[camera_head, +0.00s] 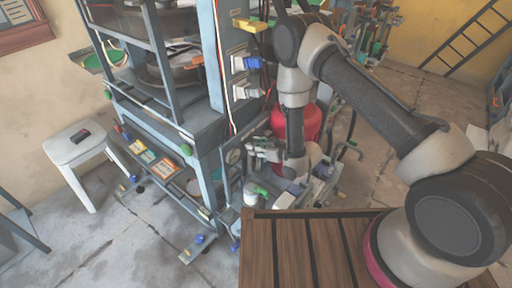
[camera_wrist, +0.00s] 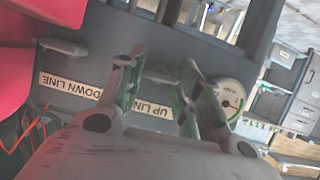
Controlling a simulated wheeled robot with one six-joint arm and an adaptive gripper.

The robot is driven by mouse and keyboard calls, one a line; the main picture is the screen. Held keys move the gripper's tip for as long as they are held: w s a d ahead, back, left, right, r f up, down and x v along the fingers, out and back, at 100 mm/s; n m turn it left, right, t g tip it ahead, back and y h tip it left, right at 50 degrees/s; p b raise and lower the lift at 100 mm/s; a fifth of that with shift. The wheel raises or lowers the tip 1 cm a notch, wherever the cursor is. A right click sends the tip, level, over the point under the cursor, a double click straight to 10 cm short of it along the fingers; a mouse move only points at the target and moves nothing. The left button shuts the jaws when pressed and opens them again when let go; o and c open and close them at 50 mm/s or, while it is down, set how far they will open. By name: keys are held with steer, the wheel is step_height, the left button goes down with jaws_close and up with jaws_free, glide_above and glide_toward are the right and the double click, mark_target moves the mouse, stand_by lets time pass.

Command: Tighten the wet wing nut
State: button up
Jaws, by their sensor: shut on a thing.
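In the wrist view my gripper (camera_wrist: 160,78) has its two green-padded fingers closed in on a small grey wing nut (camera_wrist: 158,75), beside the upside-down UP LINE label (camera_wrist: 153,108). The fingers and label stand close together, and the nut is only partly visible. A similar grey wing nut (camera_wrist: 62,47) sticks out above the DOWN LINE label (camera_wrist: 70,86), apart from my gripper. I cannot tell from the surfaces which nut is wet. In the head view my gripper (camera_head: 254,153) is low at the right side of the blue-grey press (camera_head: 207,160), and the nuts are too small to make out.
A round gauge (camera_wrist: 231,97) sits right beside my right-hand finger. A red tank (camera_wrist: 55,8) is close at the upper left of the wrist view. In the head view a slatted wooden top (camera_head: 290,250) is in front and a white stool (camera_head: 75,148) stands left.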

steer(key=shift+m, duration=0.3)
steer(key=o, duration=1)
steer(key=shift+d, duration=0.1)
steer(key=v, duration=1.2)
steer(key=shift+w, duration=0.1)
